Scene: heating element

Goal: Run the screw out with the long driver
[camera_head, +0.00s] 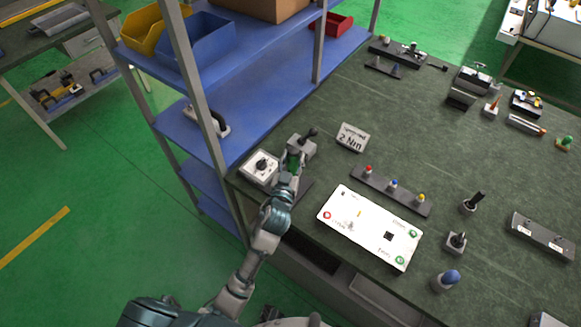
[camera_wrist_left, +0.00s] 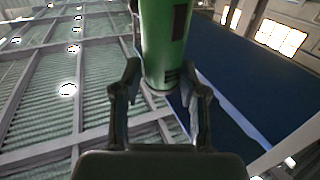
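My left gripper (camera_head: 293,168) is at the left end of the bench, between a white box with a black knob (camera_head: 260,168) and a small grey block. In the left wrist view my left gripper (camera_wrist_left: 163,85) has its two fingers against the sides of a green cylinder (camera_wrist_left: 165,40), which looks like a driver handle. The green part also shows in the head view (camera_head: 294,158), partly hidden by the gripper. The white panel (camera_head: 345,237) lies to the right, with ringed red and green marks and a black square. Its screws are too small to tell apart. My right gripper is not in view.
A sign reading 2 Nm (camera_head: 352,137) and a rack with red, blue and yellow-topped pieces (camera_head: 391,191) stand near the panel. The blue shelf (camera_head: 240,85) rises close on the left. Dark-handled tools (camera_head: 472,203) stand right of the panel. The bench middle is mostly clear.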

